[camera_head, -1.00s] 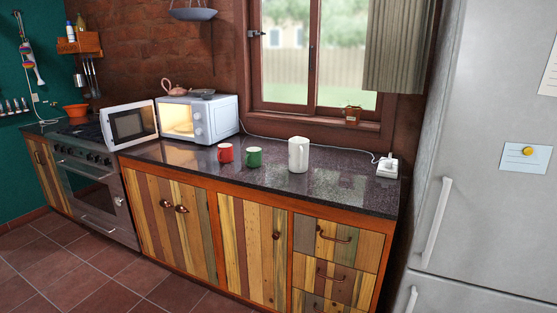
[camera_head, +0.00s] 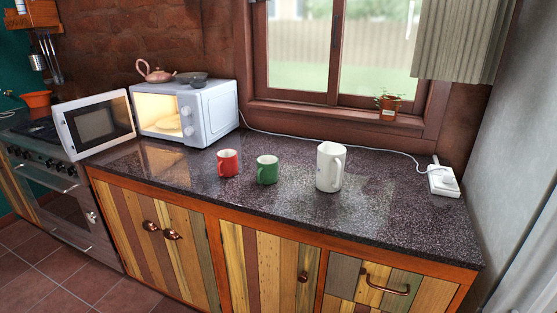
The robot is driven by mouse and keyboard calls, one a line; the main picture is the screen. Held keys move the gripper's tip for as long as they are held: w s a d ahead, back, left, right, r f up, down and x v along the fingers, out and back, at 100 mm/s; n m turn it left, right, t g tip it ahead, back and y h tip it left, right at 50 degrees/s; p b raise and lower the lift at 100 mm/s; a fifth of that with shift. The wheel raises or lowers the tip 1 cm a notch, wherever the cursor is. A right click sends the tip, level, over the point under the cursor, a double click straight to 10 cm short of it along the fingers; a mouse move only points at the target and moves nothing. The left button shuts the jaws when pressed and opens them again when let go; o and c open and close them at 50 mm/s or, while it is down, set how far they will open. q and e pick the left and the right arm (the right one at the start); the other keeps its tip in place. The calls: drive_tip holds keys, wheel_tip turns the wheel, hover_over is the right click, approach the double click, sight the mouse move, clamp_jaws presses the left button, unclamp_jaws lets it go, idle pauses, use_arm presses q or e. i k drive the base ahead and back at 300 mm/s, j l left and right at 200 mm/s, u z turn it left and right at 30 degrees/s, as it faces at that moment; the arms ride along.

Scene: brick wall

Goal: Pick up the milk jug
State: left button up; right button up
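The milk jug (camera_head: 328,168) is white, with its handle on the right side. It stands upright on the dark speckled counter (camera_head: 400,215), a little right of the middle of the view. A green mug (camera_head: 267,170) stands to its left, apart from it. A red mug (camera_head: 228,163) stands left of the green one. Neither of my grippers shows in the head view.
A white microwave (camera_head: 212,117) with its door open stands at the left, with a teapot (camera_head: 154,72) and a bowl on top. A white power strip (camera_head: 442,182) with a cable lies at the right. A potted plant (camera_head: 388,106) stands on the sill. The counter's front is clear.

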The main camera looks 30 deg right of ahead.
sight(332, 171)
drive_tip(key=i+j+z, duration=0.15)
drive_tip(key=i, duration=0.35)
drive_tip(key=i+j+z, duration=0.1)
drive_tip(key=i+j, duration=0.15)
drive_tip(key=i, duration=0.3)
